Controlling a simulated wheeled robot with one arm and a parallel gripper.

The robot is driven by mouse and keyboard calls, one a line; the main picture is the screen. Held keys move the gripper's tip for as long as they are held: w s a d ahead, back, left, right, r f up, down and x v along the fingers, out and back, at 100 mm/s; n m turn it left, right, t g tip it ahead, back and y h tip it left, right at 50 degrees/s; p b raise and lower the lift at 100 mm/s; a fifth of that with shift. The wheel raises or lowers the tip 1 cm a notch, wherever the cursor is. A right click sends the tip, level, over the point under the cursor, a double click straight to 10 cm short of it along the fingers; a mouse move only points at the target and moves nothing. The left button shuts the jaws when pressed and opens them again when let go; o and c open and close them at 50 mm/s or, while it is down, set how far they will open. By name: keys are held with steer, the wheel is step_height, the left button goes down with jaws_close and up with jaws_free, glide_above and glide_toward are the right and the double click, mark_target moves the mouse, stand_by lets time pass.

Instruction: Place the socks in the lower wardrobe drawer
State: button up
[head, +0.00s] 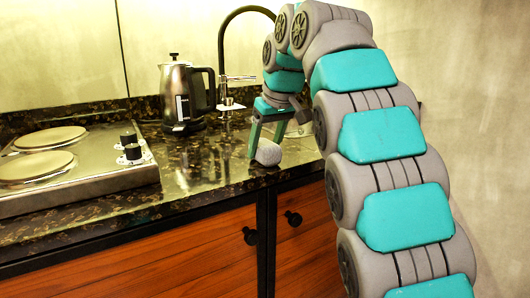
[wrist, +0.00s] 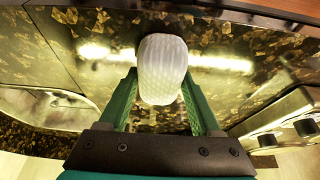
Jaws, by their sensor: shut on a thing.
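The socks (head: 268,154) are a pale, rolled bundle at the counter's front edge in the head view. In the wrist view the socks (wrist: 161,70) look white and ribbed, between the two green fingers. My gripper (head: 266,142) points down and is shut on the socks; its fingertips (wrist: 160,85) also show in the wrist view. I cannot tell whether the bundle touches the counter or hangs just above it. No wardrobe or wardrobe drawer is recognisable in either view.
The dark speckled counter (head: 195,162) carries a stove (head: 85,180) at left and a kettle (head: 185,95) at the back. A black tap (head: 222,45) rises behind my gripper. Wooden cabinet fronts (head: 150,258) with black knobs (head: 250,236) lie below.

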jaws_close()
steer(key=shift+r, duration=0.15)
